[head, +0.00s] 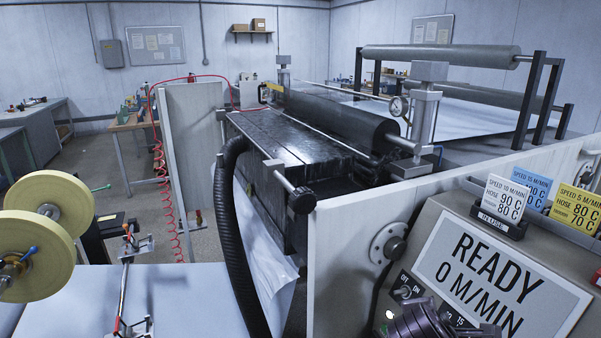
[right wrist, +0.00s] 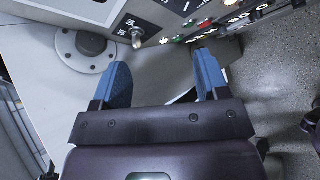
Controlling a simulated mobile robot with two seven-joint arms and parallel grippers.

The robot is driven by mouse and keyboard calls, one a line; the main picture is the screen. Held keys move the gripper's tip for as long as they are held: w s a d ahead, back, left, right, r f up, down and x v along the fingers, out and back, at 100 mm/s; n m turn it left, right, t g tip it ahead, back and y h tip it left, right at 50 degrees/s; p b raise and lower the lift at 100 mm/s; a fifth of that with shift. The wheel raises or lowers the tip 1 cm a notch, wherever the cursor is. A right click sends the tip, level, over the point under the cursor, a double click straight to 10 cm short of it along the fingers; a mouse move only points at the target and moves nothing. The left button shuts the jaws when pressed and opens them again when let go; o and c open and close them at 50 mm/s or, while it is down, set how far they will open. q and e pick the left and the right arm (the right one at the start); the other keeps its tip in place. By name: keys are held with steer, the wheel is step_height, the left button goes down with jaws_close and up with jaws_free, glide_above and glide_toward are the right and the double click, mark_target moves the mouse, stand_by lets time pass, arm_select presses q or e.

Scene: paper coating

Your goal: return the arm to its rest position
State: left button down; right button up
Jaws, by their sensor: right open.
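My right gripper (right wrist: 162,66) is open, its two blue fingers apart with nothing between them. In the right wrist view it is near the front of the control console (right wrist: 160,12), with the row of coloured buttons (right wrist: 205,30) and a toggle switch (right wrist: 135,36) beyond the fingertips. In the head view a dark purple part of my right arm (head: 420,322) shows at the bottom edge, in front of the console's lower left; the fingers cannot be made out there. My left gripper is not in view.
The console display (head: 495,270) reads READY, 0 M/MIN. Cards (head: 503,197) stand on the console's top. The coating machine with its dark rollers (head: 340,115) fills the middle. A black hose (head: 232,230) hangs at its left. Yellow rolls (head: 50,200) are at left. Grey floor (right wrist: 275,75) lies right of the gripper.

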steer(key=w+a+m+t+y, duration=0.3)
steer(key=w+t, duration=0.1)
steer(key=w, duration=0.1)
step_height(320, 180, down, 4)
steer(key=s+a+m+t+y, duration=0.2)
steer(key=m+y, duration=0.2)
steer(key=m, duration=0.2)
steer(key=s+d+f+m+g+b, duration=0.1)
steer(key=s+d+f+m, duration=0.2)
steer(key=s+f, duration=0.7)
steer(key=s+d+f+m+g+h+b, duration=0.1)
steer(key=s+d+f+m+b, duration=0.1)
steer(key=s+f, duration=0.8)
steer(key=shift+d+m, duration=0.9)
steer(key=shift+d, duration=0.35)
steer(key=shift+c, duration=0.5)
